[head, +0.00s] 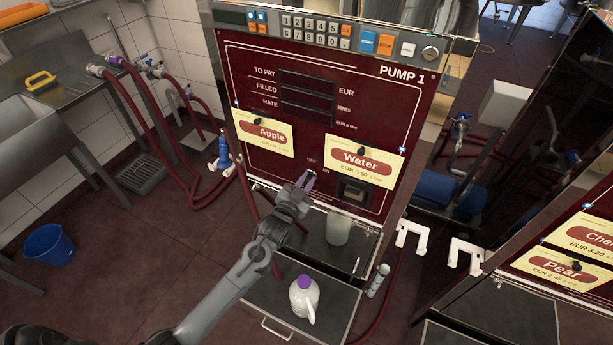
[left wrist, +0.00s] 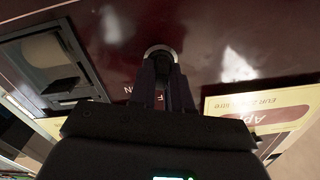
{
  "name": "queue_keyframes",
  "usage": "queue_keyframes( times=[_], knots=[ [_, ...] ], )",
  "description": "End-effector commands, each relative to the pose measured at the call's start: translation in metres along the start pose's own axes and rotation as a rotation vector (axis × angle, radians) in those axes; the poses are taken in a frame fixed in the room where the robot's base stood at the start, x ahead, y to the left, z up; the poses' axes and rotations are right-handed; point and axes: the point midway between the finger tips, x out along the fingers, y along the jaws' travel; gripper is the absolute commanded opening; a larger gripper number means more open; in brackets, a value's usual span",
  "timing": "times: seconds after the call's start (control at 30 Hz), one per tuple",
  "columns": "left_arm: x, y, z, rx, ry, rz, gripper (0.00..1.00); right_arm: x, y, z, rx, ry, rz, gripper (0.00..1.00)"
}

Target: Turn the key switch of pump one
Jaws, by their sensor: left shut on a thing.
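Pump one (head: 280,190) is the dark red panel marked "PUMP 1", with a keypad on top and Apple and Water cards. My left gripper (head: 307,182) reaches its lower middle, between and below the cards. In the left wrist view, the key switch (left wrist: 160,50) is a round metal ring with a dark centre. The fingers of my left gripper (left wrist: 165,88) are closed on the key at that centre. The key is mostly hidden by the fingers, so its angle cannot be told. Part of the "OFF" and "ON" lettering shows beside it. My right gripper is not in view.
The Apple card (head: 263,133) and Water card (head: 364,161) flank the gripper. Below stand a clear cup (head: 338,230) and a white jug with a purple cap (head: 304,300). White brackets (head: 411,239) stick out at the right. A blue bucket (head: 49,246) stands on the floor.

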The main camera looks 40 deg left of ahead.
Motion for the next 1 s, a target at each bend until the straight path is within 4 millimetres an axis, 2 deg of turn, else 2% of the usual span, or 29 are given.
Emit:
queue_keyframes(
  times=[0.1,0.43,1.0],
  knots=[
    [0.0,-0.001,-0.003,-0.099,-0.001,0.0,0.0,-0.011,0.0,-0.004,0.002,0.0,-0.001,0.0],
    [0.0,-0.002,-0.001,-0.29,0.0,0.0,0.0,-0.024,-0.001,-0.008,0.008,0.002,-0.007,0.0],
    [0.0,-0.002,0.0,-0.356,0.001,0.0,0.0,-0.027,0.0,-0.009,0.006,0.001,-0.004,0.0]
  ],
)
